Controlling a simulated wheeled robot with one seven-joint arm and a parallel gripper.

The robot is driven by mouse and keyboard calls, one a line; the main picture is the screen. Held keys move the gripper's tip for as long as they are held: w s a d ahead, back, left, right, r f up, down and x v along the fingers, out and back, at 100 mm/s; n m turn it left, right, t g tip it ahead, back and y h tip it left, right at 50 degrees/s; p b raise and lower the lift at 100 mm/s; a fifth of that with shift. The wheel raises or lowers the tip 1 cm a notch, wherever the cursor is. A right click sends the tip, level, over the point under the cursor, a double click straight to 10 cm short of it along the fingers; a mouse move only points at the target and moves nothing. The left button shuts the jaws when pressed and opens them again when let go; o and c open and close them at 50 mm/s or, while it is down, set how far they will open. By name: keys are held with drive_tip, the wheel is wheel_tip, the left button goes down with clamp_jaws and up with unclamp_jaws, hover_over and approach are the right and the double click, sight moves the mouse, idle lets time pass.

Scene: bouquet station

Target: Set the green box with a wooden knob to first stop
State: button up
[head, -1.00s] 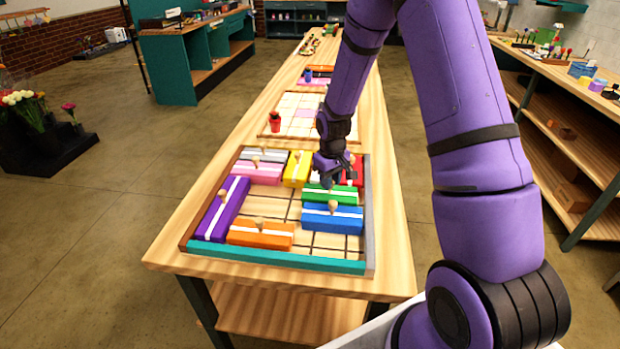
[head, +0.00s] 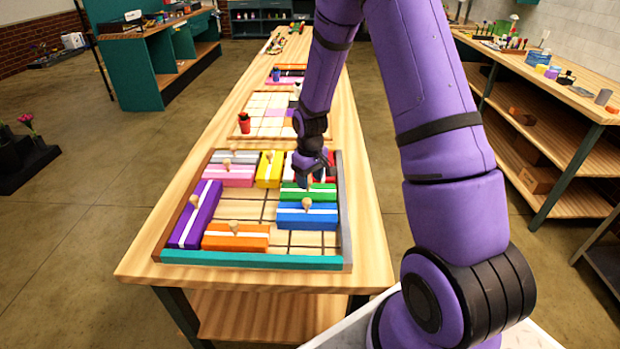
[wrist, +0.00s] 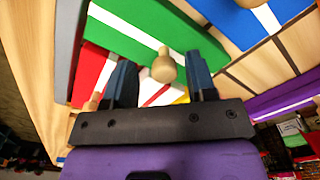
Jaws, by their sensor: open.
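The green box (head: 290,194) with a white stripe and a round wooden knob lies in the right part of the sliding-box tray (head: 257,260), directly behind the blue box (head: 322,217). In the wrist view the green box (wrist: 125,22) fills the top, and its knob (wrist: 163,67) shows between my two fingers. My gripper (head: 309,178) is over the green box from behind and above. In the wrist view my gripper (wrist: 159,72) is open, with a gap on each side of the knob. I cannot tell how deep the fingers reach around it.
The red box (head: 329,169) is behind the green one. The yellow box (head: 269,170), pink box (head: 228,177), purple box (head: 184,229) and orange box (head: 240,243) fill the tray's left and middle. Bare tray floor shows in front of the blue box and in the middle.

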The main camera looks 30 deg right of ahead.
wheel_tip(320, 180, up, 11)
drive_tip(key=shift+f, duration=0.15)
idle(0.7)
drive_tip(key=s+a+r+m+t, duration=0.1)
drive_tip(key=s+a+r, duration=0.2)
drive_tip(key=s+r, duration=0.45)
drive_tip(key=s+a+r+t, duration=0.2)
drive_tip(key=s+r, duration=0.2)
drive_tip(key=r, duration=0.6)
drive_tip(key=s+a+r+t, duration=0.1)
drive_tip(key=s+r, duration=0.2)
drive_tip(key=s, duration=0.5)
drive_tip(key=s+a+r+m+t, duration=0.1)
drive_tip(key=s+r, duration=0.3)
drive_tip(key=s, duration=0.5)
drive_tip(key=shift+s+a, duration=0.25)
drive_tip(key=shift+a, duration=0.4)
